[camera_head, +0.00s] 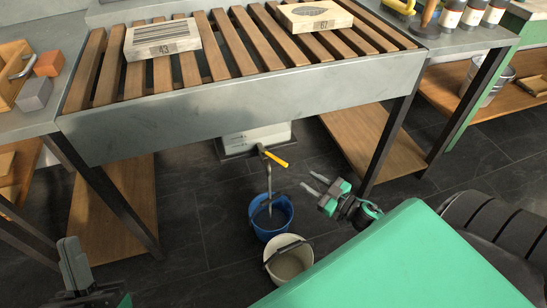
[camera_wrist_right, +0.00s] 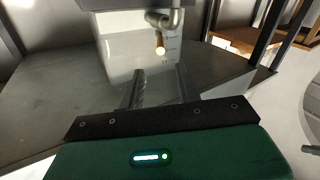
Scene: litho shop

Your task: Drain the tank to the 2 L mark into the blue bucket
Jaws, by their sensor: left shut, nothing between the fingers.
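A thin grey column, apparently liquid, runs from the tap into the blue bucket (camera_head: 286,208). In the right wrist view the tank (camera_wrist_right: 120,55) and handle (camera_wrist_right: 160,46) are ahead. My right gripper (camera_head: 316,184) is open and empty, right of the tap and apart from it. My left gripper (camera_head: 72,265) is shut and empty at lower left.
A white bucket (camera_head: 288,244) stands just in front of the blue bucket. The slatted table (camera_head: 240,112) carries two stone blocks marked 43 (camera_head: 163,40) and 67 (camera_head: 315,16). Its legs and low wooden shelves flank the tank. Dark floor lies open left of the buckets.

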